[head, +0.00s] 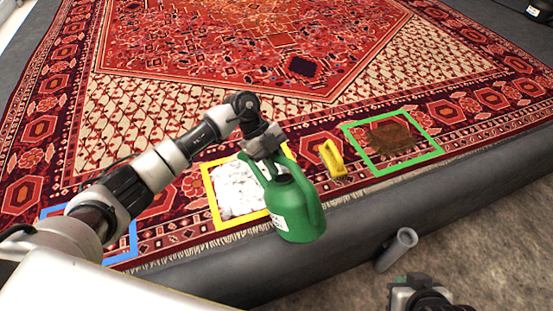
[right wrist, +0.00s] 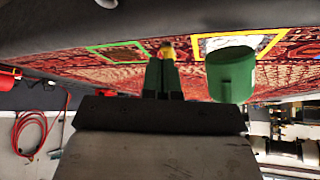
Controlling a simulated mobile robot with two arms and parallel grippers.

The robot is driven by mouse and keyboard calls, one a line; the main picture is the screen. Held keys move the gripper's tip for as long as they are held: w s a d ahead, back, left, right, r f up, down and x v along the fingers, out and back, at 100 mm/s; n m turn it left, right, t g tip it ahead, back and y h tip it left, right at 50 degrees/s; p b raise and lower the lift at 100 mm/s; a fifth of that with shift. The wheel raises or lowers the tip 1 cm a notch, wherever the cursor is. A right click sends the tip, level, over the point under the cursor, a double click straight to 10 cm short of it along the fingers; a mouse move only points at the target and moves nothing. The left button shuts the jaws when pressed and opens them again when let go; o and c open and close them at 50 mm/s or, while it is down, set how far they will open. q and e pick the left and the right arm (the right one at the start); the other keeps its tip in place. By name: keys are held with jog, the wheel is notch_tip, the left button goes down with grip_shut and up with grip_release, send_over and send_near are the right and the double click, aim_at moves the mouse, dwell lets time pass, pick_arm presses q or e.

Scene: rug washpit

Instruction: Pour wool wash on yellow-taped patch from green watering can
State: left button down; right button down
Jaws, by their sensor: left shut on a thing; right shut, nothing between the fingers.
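The green watering can (head: 295,205) hangs from my left gripper (head: 268,155), which is shut on it, at the right edge of the yellow-taped patch (head: 206,190). The can is roughly upright, slightly tilted, and covers part of the patch's right side. White, foamy-looking matter (head: 236,190) covers much of the patch inside the tape. I see no stream from the can. In the right wrist view the can (right wrist: 231,75) shows near the yellow tape (right wrist: 198,46). My right gripper (head: 405,290) is shut and empty, low at the right; its fingers (right wrist: 160,72) show in the right wrist view.
A yellow brush-like object (head: 332,158) lies between the yellow patch and a green-taped patch (head: 376,171) with a brown stain. Blue tape (head: 125,247) marks a patch behind my left arm.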

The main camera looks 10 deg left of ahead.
pick_arm(q)
jog(key=shift+r+t+y+p, duration=0.4)
jog(key=shift+t+y+p, duration=0.1)
jog(key=shift+p, duration=0.45)
pick_arm(e)
jog(key=s+d+g, duration=0.1)
jog(key=s+g, duration=0.2)
jog(key=s, duration=0.1)
pick_arm(q)
jog(key=shift+r+p, duration=0.45)
jog(key=shift+p, duration=0.5)
jog(key=shift+f+t+y+p, duration=0.15)
jog(key=shift+t+y+p, duration=0.75)
jog(key=shift+y+p, duration=0.25)
jog(key=y+p, duration=0.1)
jog(key=t+p, duration=0.1)
jog(key=shift+r+m+t+y+p, duration=0.3)
jog(key=shift+m+y+p, duration=0.05)
jog(key=shift+m+p, duration=0.05)
pick_arm(e)
notch_tip(320, 180, down, 19)
jog(key=s+g, duration=0.1)
jog(key=shift+s+d+f+g+h, duration=0.2)
jog(key=shift+s+g+h, duration=0.1)
jog(key=shift+h, duration=0.1)
